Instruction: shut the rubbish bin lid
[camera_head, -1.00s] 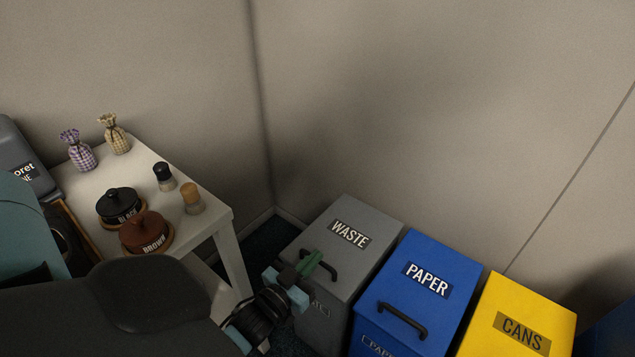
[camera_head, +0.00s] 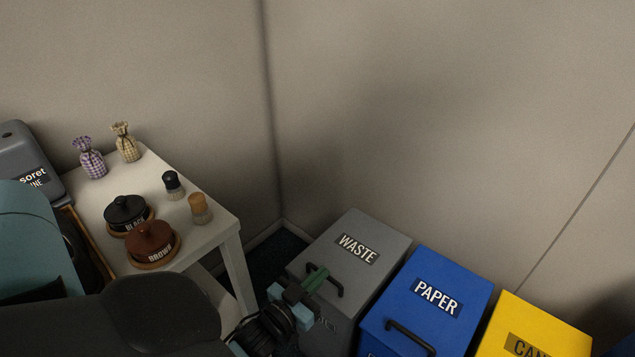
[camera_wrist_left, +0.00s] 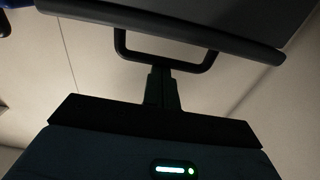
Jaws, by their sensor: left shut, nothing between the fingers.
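The grey rubbish bin marked WASTE (camera_head: 375,236) stands near the corner, right of the white table. Its lid looks down flat over the box; any small gap is hard to tell. A black loop handle (camera_head: 340,289) sits at the lid's front edge. My left gripper (camera_head: 318,275) is shut and empty, its green fingertips at the handle. In the left wrist view the shut fingers (camera_wrist_left: 161,74) reach up to the handle (camera_wrist_left: 203,62), below the dark lid edge (camera_wrist_left: 165,32); whether they touch is unclear. My right gripper is not in view.
A blue PAPER bin (camera_head: 445,271) and a yellow CANS bin (camera_head: 555,325) stand in a row to the right. The white table (camera_head: 215,226) at left carries brown and black lidded pots, brushes and two small bags. Walls stand close behind the bins.

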